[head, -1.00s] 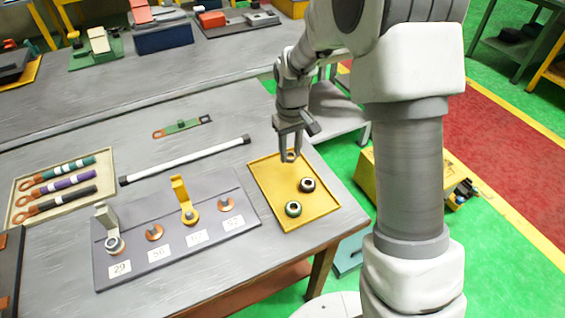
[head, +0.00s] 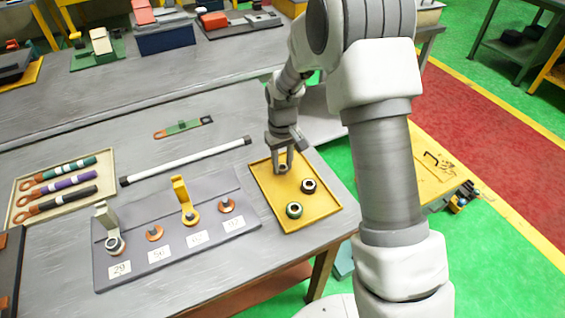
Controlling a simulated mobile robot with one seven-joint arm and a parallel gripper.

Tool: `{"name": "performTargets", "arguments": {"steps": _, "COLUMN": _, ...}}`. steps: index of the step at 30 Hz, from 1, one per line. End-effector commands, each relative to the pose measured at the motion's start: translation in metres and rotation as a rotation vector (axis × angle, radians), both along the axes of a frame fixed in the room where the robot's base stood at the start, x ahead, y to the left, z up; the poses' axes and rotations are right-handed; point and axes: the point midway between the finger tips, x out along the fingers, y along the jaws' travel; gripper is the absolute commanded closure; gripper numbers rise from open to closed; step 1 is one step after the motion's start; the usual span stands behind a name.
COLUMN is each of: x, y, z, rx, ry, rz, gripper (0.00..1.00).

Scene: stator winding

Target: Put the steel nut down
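My gripper (head: 282,164) points down over the upper left part of the yellow tray (head: 263,186). Its two fingers stand on either side of a small grey nut (head: 283,169), the steel nut, and appear closed on it. The nut is at or just above the tray floor; I cannot tell whether it touches. A dark nut with a reddish rim (head: 308,186) lies to its lower right in the tray. A green-rimmed nut (head: 294,210) lies nearer the tray's front.
Left of the tray is a grey terminal board (head: 128,250) with number labels, copper lugs and upright white and yellow pieces. A white rod (head: 185,161) lies behind it. A beige tray (head: 17,192) holds several coloured leads. The tray's right side has free room.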

Motion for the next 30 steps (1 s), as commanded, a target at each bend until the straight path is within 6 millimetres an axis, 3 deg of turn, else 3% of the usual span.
{"name": "performTargets", "arguments": {"steps": 1, "x": 0.0, "y": 0.0, "z": -0.001, "rx": 0.0, "ry": 0.0, "rz": 0.0, "gripper": 0.56}}
{"name": "performTargets", "arguments": {"steps": 5, "x": 0.0, "y": 0.0, "z": 0.0, "rx": 0.0, "ry": 0.0, "rz": 0.0, "gripper": 0.34}}
{"name": "performTargets", "arguments": {"steps": 17, "x": 0.0, "y": 0.0, "z": 0.007, "rx": 0.0, "ry": -0.001, "rz": 0.0, "gripper": 0.34}}
{"name": "performTargets", "arguments": {"steps": 30, "x": 0.001, "y": 0.0, "z": 0.095, "rx": 0.001, "ry": -0.004, "rz": 0.0, "gripper": 0.34}}
